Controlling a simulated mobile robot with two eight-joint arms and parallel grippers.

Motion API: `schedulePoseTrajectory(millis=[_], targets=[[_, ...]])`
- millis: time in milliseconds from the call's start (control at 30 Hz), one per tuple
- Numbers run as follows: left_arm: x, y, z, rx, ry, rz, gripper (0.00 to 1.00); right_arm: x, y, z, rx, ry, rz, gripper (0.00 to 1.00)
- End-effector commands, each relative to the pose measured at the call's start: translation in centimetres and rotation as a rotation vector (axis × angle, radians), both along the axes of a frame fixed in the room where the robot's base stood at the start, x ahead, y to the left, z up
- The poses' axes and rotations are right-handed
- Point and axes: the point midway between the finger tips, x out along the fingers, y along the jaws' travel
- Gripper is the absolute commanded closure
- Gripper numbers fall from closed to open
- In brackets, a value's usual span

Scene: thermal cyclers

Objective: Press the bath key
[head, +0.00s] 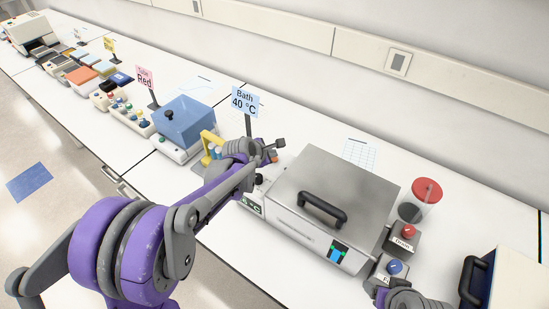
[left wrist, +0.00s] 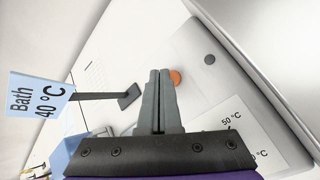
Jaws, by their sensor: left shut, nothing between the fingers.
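The steel bath (head: 335,185) with a black-handled lid stands right of centre in the head view. A small lit display (head: 338,251) is on its front. My left gripper (head: 277,150) is shut and empty, at the bath's back left. In the left wrist view its fingertips (left wrist: 160,75) point at a grey surface with a round orange spot (left wrist: 176,77) beside them and a dark round spot (left wrist: 210,59) farther right. I cannot tell whether they touch, or which part is the bath key. My right arm's end shows at the bottom right; its fingers are not clear.
A blue "Bath 40 °C" sign (head: 245,101) stands behind my left gripper. A red button (head: 408,231) and a blue button (head: 395,267) sit right of the bath, near a red-lidded container (head: 425,193). A blue-lidded device (head: 185,124) is at left.

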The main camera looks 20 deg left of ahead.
Motion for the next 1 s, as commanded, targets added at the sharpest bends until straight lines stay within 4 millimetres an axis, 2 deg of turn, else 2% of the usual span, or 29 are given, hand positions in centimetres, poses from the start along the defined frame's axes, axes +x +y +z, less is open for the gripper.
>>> schedulePoseTrajectory(millis=[167, 700, 1000], targets=[[0.0, 0.0, 0.8, 0.000, -0.001, 0.001, 1.00, 0.2, 0.0, 0.5, 0.000, -0.003, 0.000, 0.27], [0.0, 0.0, 6.0, 0.000, -0.001, 0.001, 1.00, 1.3, 0.0, 3.7, 0.000, -0.025, 0.000, 0.27], [0.0, 0.0, 6.0, 0.000, 0.000, 0.000, 1.00, 1.3, 0.0, 3.6, 0.000, -0.024, 0.000, 0.27]])
